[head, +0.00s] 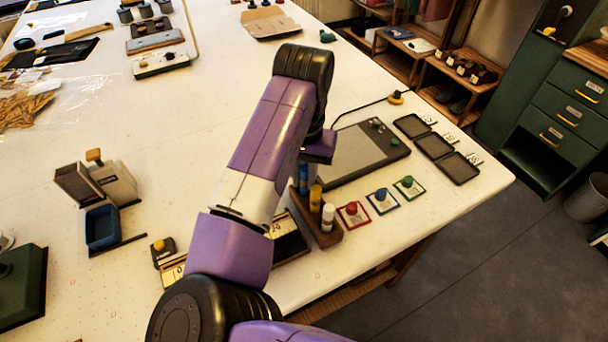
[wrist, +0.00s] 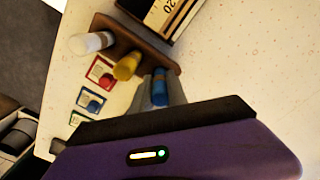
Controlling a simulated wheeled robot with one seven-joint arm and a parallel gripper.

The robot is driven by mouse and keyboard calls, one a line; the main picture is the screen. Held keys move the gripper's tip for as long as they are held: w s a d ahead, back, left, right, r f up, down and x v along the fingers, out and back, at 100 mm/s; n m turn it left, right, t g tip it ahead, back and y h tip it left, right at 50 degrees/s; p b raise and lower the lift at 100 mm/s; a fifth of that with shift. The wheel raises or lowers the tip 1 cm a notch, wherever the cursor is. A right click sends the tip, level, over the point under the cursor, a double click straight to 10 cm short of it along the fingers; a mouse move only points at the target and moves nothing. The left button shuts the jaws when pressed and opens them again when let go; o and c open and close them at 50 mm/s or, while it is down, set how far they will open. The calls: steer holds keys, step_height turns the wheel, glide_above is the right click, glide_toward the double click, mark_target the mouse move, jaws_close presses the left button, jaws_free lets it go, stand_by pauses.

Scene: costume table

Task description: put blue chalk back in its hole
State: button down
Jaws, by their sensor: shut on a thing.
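The blue chalk (head: 303,178) is upright at the far end of a small brown wooden holder (head: 330,238), beside my arm. In the wrist view the blue chalk (wrist: 160,88) is between the grey fingers of my gripper (wrist: 153,84), which is shut on it. The chalk's lower end meets the holder (wrist: 142,42) in that view; I cannot tell how deep it sits in its hole. A yellow chalk (head: 315,197) and a white chalk (head: 328,217) stand in the same holder. My arm hides most of the gripper in the head view.
Red (head: 351,214), blue (head: 382,200) and green (head: 408,187) knobs on cards lie right of the holder. A grey board (head: 355,155) lies behind it. A black-and-cream box (head: 290,243) is close on the left. The table's front edge is near.

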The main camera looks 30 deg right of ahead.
steer(key=shift+f, duration=0.25)
steer(key=c, duration=1.2)
jaws_free()
steer(key=shift+c, duration=0.2)
steer(key=shift+r, duration=0.1)
steer(key=shift+r+p, duration=3.3)
steer(key=shift+r, duration=0.15)
